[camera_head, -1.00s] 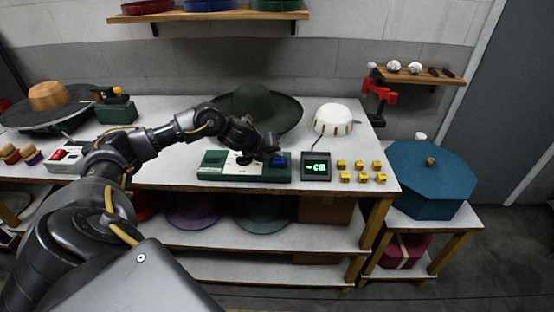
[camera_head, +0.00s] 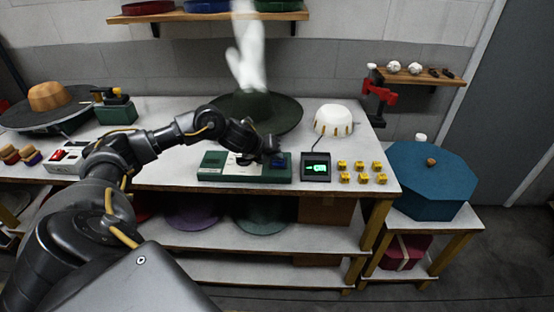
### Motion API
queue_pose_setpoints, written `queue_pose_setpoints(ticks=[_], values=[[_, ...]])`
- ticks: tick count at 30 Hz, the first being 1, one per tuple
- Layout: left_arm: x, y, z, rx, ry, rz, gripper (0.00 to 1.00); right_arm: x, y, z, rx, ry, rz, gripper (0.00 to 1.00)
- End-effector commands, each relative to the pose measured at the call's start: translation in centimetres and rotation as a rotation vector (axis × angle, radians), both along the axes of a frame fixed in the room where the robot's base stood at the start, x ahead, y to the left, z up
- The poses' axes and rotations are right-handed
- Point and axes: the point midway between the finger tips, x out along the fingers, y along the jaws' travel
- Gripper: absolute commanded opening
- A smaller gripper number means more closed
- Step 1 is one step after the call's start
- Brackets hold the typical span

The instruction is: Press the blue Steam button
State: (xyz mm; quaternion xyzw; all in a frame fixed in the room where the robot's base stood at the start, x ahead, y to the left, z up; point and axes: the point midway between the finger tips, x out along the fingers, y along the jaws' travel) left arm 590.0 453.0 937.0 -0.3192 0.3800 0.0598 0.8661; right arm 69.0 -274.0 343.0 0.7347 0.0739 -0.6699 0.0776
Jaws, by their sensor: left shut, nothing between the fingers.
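The blue Steam button (camera_head: 279,163) sits at the right end of a green control box (camera_head: 220,174) near the table's front edge. My left gripper (camera_head: 272,156) is shut and empty, with its tip at the blue button and covering part of it. Whether the tip touches the button is hard to see. White steam (camera_head: 246,50) rises above the dark green hat (camera_head: 254,108) behind the box. My right gripper is not in view.
A small display with green characters (camera_head: 317,168) stands right of the box, beside several yellow blocks (camera_head: 361,172). A white domed piece (camera_head: 333,120) is behind them. A red-switched box (camera_head: 64,158) is at the left. A blue octagonal box (camera_head: 428,178) stands at the right.

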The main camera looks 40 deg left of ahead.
Motion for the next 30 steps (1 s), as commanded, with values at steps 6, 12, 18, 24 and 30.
queue_pose_setpoints(ticks=[6,12,18,24,30], values=[[0.0,0.0,1.2,0.000,0.001,-0.001,0.00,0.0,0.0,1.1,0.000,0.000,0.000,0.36],[0.0,0.0,1.8,0.000,0.001,-0.001,0.00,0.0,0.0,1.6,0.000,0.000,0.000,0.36],[0.0,0.0,1.7,0.000,0.000,0.000,0.00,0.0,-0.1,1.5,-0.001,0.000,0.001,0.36],[0.0,0.0,2.3,0.000,0.000,0.000,0.00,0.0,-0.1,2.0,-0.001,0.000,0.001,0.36],[0.0,0.0,4.3,0.001,0.000,-0.001,0.00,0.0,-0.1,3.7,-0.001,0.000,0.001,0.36]])
